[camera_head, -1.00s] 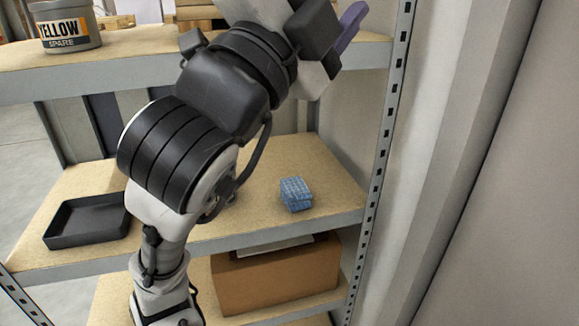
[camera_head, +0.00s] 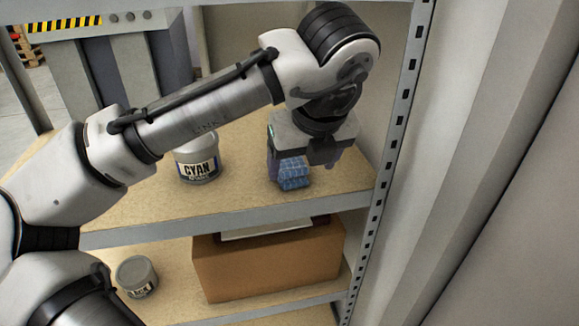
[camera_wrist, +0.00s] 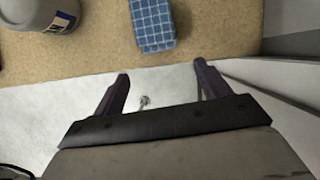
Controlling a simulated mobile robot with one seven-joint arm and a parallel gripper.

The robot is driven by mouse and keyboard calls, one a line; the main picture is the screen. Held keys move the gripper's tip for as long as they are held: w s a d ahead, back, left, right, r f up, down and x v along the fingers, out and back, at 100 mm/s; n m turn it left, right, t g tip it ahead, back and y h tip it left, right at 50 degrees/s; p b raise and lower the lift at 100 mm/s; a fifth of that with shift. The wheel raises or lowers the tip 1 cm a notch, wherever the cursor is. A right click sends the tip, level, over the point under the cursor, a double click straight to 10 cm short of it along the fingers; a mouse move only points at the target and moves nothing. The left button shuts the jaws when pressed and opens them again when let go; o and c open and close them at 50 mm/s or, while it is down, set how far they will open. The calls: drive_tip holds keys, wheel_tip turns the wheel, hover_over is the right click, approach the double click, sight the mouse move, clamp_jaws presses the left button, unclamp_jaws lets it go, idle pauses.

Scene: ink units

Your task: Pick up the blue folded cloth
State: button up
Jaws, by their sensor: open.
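The blue folded cloth (camera_head: 293,176), checked with pale lines, lies on the wooden middle shelf near its right end. My gripper (camera_head: 296,166) hangs over it in the head view, and its body and fingers hide part of the cloth. The cloth also shows in the wrist view (camera_wrist: 153,24), at the top. There my gripper (camera_wrist: 161,73) has its two purple fingers apart with nothing between them. The cloth lies beyond the fingertips, apart from them and roughly in line with the gap.
A grey tin marked CYAN (camera_head: 196,160) stands left of the cloth on the same shelf. A metal upright (camera_head: 386,150) is close on the right. Below are a cardboard box (camera_head: 268,265) and a small grey tin (camera_head: 137,276). Bare shelf lies between the CYAN tin and the cloth.

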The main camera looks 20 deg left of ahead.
sight(293, 164)
drive_tip(key=w+a, duration=0.1)
drive_tip(key=w, duration=0.1)
drive_tip(key=w+a, duration=0.2)
drive_tip(key=x, duration=0.5)
drive_tip(key=shift+w+a+b, duration=0.25)
drive_tip(key=shift+w+b, duration=0.05)
drive_tip(key=shift+w, duration=0.05)
drive_tip(key=c, duration=1)
drive_tip(key=shift+r, duration=0.15)
drive_tip(key=shift+c, duration=0.2)
